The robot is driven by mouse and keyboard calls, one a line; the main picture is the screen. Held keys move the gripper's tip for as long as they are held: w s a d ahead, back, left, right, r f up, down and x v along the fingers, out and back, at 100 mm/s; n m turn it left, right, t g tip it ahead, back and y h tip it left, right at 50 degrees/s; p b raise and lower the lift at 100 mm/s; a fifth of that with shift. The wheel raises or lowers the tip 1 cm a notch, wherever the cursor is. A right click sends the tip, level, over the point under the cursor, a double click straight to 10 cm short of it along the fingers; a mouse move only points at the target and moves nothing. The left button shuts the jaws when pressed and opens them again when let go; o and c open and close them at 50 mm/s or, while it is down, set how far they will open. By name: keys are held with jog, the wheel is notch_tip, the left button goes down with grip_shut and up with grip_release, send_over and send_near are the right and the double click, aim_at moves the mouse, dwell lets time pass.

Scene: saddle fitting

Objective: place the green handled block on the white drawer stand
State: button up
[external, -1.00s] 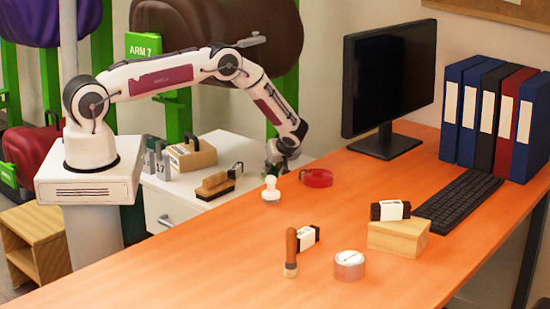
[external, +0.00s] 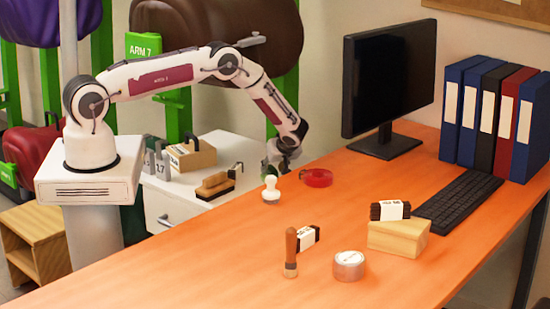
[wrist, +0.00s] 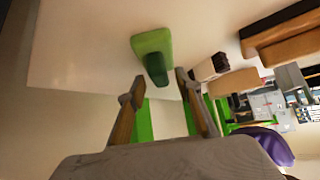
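The green block (wrist: 148,40) with its dark green handle (wrist: 156,69) shows in the wrist view. It appears to rest on the white top of the drawer stand (wrist: 85,55), which also shows in the external view (external: 236,150). My gripper (wrist: 158,80) is open, one finger on each side of the handle's near end, with gaps between. In the external view my gripper (external: 281,157) is low at the stand's right end, beside the orange desk. The block is mostly hidden there, so its exact contact with the stand is hard to tell.
A brown stamp block (external: 215,187) and a cardboard-coloured box (external: 192,155) with a handle share the stand. Grey number pieces (external: 156,160) stand at its left. On the desk (external: 215,255), a white stamp (external: 271,189) and red tape (external: 316,178) are close to my gripper.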

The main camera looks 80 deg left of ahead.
jog(key=v, duration=1.1)
jog(key=shift+d+r, duration=0.25)
jog(key=shift+d, duration=0.1)
jog(key=shift+r, duration=0.1)
dwell(0.4)
